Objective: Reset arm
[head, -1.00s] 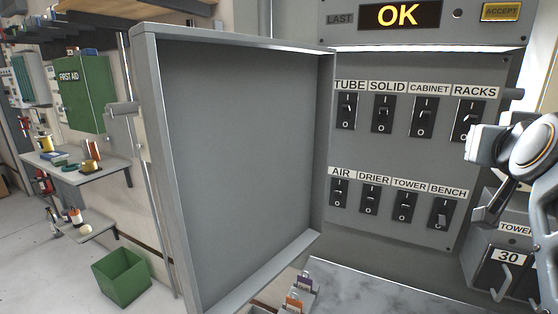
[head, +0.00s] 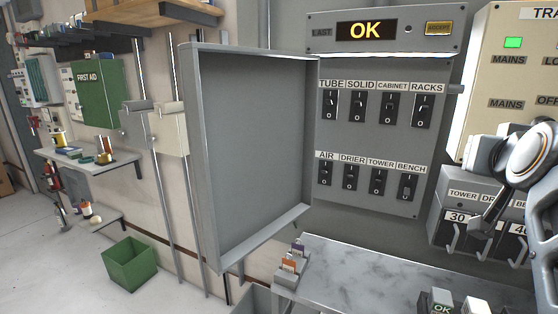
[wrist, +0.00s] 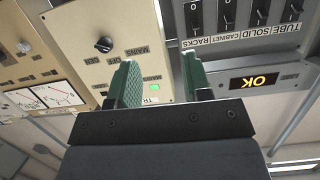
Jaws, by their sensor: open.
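My gripper (wrist: 160,82) shows in the wrist view with its two green-padded fingers apart and nothing between them. Behind the fingers is a cream panel (wrist: 105,62) with a black knob and a lit green lamp. In the head view my arm is folded at the right edge, in front of the hook rack and the cream panel. The grey switch panel (head: 368,140) has two rows of black rocker switches, TUBE to RACKS above and AIR to BENCH below. Its display (head: 366,30) reads OK.
The grey cabinet door (head: 250,140) stands open left of the switches. A marble-topped bench (head: 360,268) lies below, with small card holders (head: 290,262). A hook rack (head: 470,215) hangs at right. A green bin (head: 129,263) stands on the floor at left, with open floor around it.

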